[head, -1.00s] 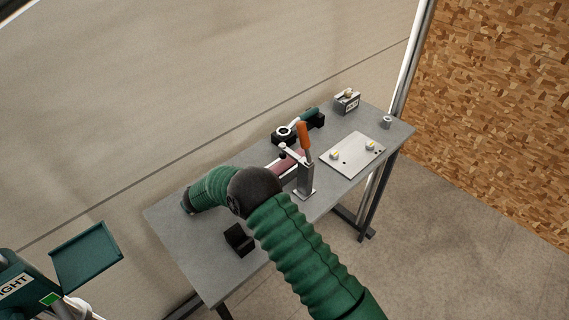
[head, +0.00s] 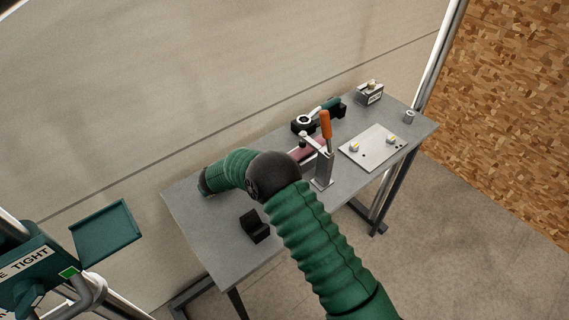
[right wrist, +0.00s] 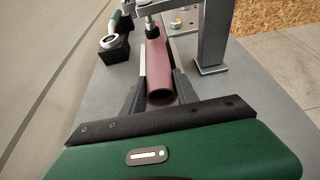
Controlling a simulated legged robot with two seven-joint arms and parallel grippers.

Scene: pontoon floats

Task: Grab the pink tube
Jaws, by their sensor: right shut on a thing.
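The pink tube (right wrist: 159,78) lies lengthwise in the right wrist view, its open near end facing the camera. My right gripper (right wrist: 158,88) is shut on it, with one dark finger along each side. A toggle clamp with an orange handle (head: 325,125) stands beside the tube, and its plunger (right wrist: 149,22) is over the tube's far part. I cannot tell whether the plunger touches it. In the head view only a short piece of the tube (head: 309,153) shows, and my green right arm hides the gripper. My left gripper is not in view.
The grey table (head: 205,235) carries a black block (head: 255,226), a metal plate with yellow-marked knobs (head: 370,148), a black holder with a ring (head: 304,121), a small labelled box (head: 370,93) and a small metal cylinder (head: 409,116). A green tray (head: 104,233) stands left of the table.

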